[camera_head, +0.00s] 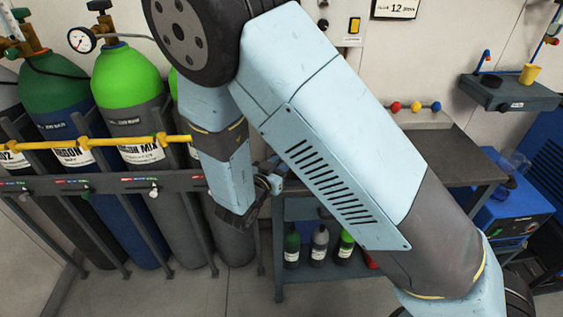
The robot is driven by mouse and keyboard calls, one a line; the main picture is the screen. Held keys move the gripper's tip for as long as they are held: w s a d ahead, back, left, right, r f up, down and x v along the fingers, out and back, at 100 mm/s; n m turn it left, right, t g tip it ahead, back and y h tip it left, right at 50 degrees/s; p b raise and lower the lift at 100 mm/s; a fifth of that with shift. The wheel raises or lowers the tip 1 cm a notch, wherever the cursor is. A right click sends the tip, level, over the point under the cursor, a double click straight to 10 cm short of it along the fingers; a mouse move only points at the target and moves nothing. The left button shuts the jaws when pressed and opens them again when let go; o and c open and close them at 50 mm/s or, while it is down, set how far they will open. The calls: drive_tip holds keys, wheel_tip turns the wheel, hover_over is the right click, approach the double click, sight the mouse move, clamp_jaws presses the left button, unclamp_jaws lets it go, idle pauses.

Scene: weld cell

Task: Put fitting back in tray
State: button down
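I cannot make out the fitting or the tray in the camera_head view. My pale blue and grey arm crosses the middle of the picture and hides much of the workbench. My gripper (238,215) is at the lower end of the arm, in front of the rightmost gas cylinders and left of the bench. Its fingers are dark and small here, and I cannot tell whether they are open or hold anything.
Gas cylinders, one with a bright green top (127,75), stand on the left behind a rack with a yellow pipe (90,143). A dark workbench (450,142) has small bottles (320,243) beneath. A wall shelf (525,97) and a blue machine (510,215) are on the right.

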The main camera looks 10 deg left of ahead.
drive_tip(key=c, duration=1.2)
unclamp_jaws()
drive_tip(key=shift+a, duration=0.1)
drive_tip(key=shift+c, duration=0.2)
drive_tip(key=shift+r, duration=0.1)
drive_tip(key=v, duration=1.2)
